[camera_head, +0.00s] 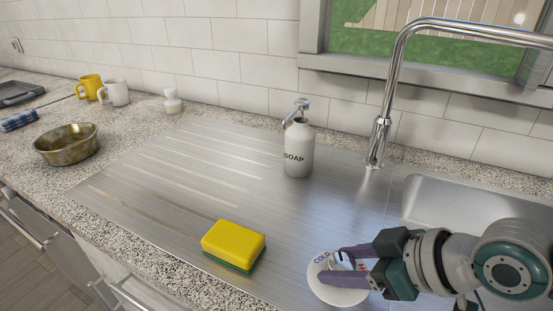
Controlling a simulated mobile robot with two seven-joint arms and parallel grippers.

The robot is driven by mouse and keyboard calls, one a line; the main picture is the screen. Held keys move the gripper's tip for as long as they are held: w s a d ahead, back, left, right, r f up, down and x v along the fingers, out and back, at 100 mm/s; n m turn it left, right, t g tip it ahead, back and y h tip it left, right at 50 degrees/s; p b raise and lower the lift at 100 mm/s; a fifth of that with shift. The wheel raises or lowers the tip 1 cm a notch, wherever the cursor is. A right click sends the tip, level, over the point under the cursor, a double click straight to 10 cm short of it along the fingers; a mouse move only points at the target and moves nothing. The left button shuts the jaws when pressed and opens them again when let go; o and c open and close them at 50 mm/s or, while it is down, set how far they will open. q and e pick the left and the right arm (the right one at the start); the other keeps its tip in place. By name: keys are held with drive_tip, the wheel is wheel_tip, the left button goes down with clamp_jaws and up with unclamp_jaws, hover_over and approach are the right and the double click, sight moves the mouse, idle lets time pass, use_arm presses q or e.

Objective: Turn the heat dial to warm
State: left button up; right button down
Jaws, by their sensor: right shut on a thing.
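The heat dial (336,294) is a round white disc at the bottom of the view, on the metal drainboard. The blue word COLD shows on its upper left edge, and a bit of red lettering shows between my fingers. My right gripper (340,265) reaches in from the right, with two purple fingers over the dial. It is shut on the dial's raised middle part, which the fingers mostly hide. Where the dial points cannot be told. My left gripper is not in view.
A yellow and green sponge (233,243) lies left of the dial. A white soap bottle (299,150) stands behind it, and a tall faucet (379,135) rises beside the sink (450,200). A brass bowl (66,146) and mugs stand far left. The drainboard's middle is clear.

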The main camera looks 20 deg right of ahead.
drive_tip(key=m+p, duration=0.1)
drive_tip(key=h+p, duration=0.1)
drive_tip(key=m+p, duration=0.1)
drive_tip(key=shift+a+r+m+t+h, duration=0.25)
drive_tip(key=shift+r+m+t+h, duration=0.05)
drive_tip(key=shift+r+h, duration=0.1)
drive_tip(key=shift+f+m+h+p, duration=0.25)
drive_tip(key=shift+m+h+p, duration=0.45)
drive_tip(key=shift+m+p, duration=0.2)
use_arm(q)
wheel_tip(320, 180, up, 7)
use_arm(e)
drive_tip(key=shift+f+m+h, duration=0.1)
drive_tip(key=shift+m+h, duration=0.3)
drive_tip(key=shift+m, duration=0.1)
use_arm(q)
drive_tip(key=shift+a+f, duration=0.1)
use_arm(e)
drive_tip(key=shift+d, duration=0.1)
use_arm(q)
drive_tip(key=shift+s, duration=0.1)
use_arm(e)
drive_tip(key=shift+f, duration=0.1)
drive_tip(key=shift+c, duration=1.2)
unclamp_jaws()
use_arm(q)
drive_tip(key=shift+p, duration=0.3)
